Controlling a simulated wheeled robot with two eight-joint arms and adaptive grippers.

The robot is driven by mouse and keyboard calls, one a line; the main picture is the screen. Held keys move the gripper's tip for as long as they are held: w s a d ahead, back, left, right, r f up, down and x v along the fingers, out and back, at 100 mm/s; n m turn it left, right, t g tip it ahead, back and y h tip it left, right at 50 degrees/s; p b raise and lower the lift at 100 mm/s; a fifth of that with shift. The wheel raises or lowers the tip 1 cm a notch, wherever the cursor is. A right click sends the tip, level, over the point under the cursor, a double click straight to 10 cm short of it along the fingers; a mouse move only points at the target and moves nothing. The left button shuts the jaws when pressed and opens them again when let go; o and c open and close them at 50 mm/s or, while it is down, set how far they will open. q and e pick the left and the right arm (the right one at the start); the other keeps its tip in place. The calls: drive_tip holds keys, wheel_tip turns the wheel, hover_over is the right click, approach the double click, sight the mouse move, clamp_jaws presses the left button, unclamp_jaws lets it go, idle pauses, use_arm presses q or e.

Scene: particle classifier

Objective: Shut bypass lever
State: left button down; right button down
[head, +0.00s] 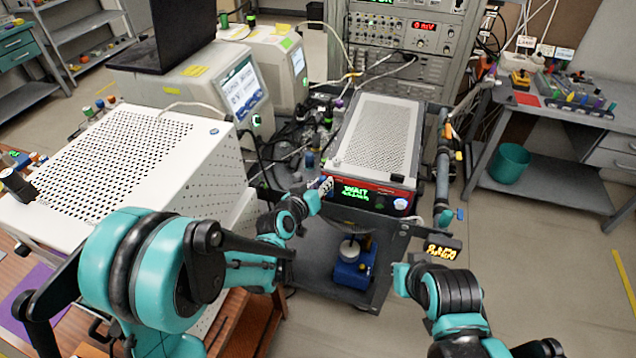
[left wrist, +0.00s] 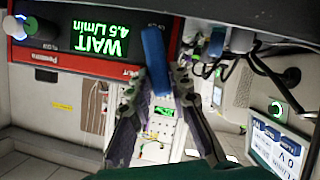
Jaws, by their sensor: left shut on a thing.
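The classifier (head: 375,140) is a box with a perforated light top and a red-edged front panel. Its green display (head: 356,192) reads WAIT; in the left wrist view the display (left wrist: 100,40) appears upside down and reads WAIT 4.5 L/min. My left gripper (head: 324,187) is at the left end of this front panel. In the left wrist view, the blue lever handle (left wrist: 154,58) stands between the fingers of my left gripper (left wrist: 155,88), which is shut on it. The lever's base is hidden.
A blue pump-like unit (head: 354,265) stands on the cart shelf below. A large white perforated box (head: 125,160) stands left. Cables and fittings crowd the classifier's left side.

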use_arm(q)
drive_tip(key=shift+s+d+r+m+t+y, duration=0.1)
drive_tip(key=shift+s+d+m+t+y, duration=0.1)
drive_tip(key=shift+d+m+y, duration=0.4)
drive_tip(key=shift+s+d+r+m+t+y, duration=0.15)
drive_tip(key=shift+d+m+y, duration=0.25)
drive_tip(key=shift+m, duration=0.4)
drive_tip(key=shift+f, duration=0.1)
drive_tip(key=c, duration=1.4)
unclamp_jaws()
drive_tip(key=v, duration=1.2)
